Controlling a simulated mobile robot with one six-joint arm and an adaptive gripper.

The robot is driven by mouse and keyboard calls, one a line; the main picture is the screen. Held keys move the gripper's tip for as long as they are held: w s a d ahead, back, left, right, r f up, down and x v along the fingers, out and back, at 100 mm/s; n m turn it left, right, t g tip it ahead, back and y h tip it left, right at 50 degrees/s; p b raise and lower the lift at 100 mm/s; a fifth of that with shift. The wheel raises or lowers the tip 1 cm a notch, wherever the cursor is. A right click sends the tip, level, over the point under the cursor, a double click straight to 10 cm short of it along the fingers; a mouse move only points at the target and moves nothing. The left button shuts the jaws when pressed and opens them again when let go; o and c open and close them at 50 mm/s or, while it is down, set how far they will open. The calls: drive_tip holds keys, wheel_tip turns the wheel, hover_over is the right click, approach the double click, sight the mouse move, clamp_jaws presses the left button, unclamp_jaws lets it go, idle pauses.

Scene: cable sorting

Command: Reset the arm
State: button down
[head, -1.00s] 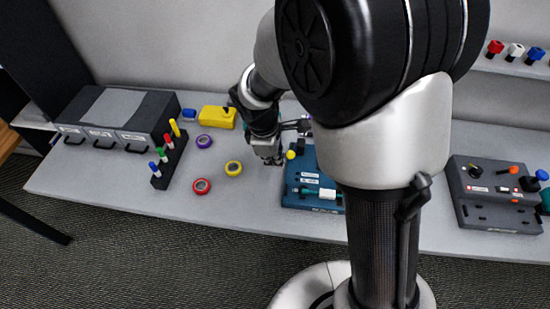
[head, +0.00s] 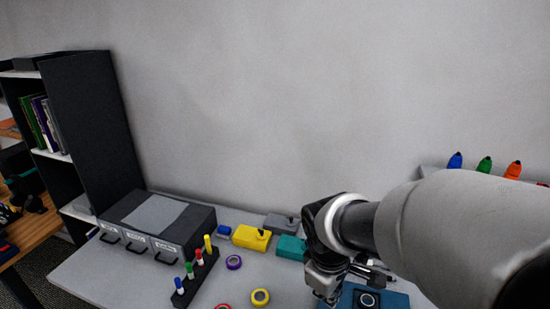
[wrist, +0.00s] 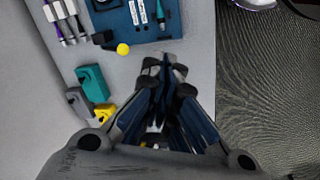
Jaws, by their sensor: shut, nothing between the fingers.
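My gripper (head: 328,287) hangs over the table beside the left edge of a blue task board (head: 398,299). In the wrist view its fingers (wrist: 165,63) are together, with nothing between them. The wrist view shows the blue board (wrist: 119,20) with a yellow knob (wrist: 123,49) at its edge. My arm comes in from the right in the head view and hides much of the table there.
A grey drawer unit (head: 157,220) stands at the left. A rack of coloured markers (head: 197,275), tape rolls (head: 260,297), and yellow (head: 250,238) and teal (head: 290,247) blocks lie between it and my gripper. Coloured objects (head: 484,166) stand on a shelf at right.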

drive_tip(key=s+d+r+m+t, duration=0.1)
drive_tip(key=s+r+m, duration=0.1)
drive_tip(key=s, duration=0.3)
drive_tip(key=s+d+r+m+b, duration=0.1)
drive_tip(key=s+r+m, duration=0.1)
drive_tip(key=s+m, duration=0.2)
drive_tip(key=s+d+r+m+t+y, duration=0.1)
drive_tip(key=s+r+m, duration=0.2)
drive_tip(key=s, duration=0.3)
drive_tip(key=shift+s+m+t+b, duration=0.3)
drive_tip(key=shift+s+b, duration=0.1)
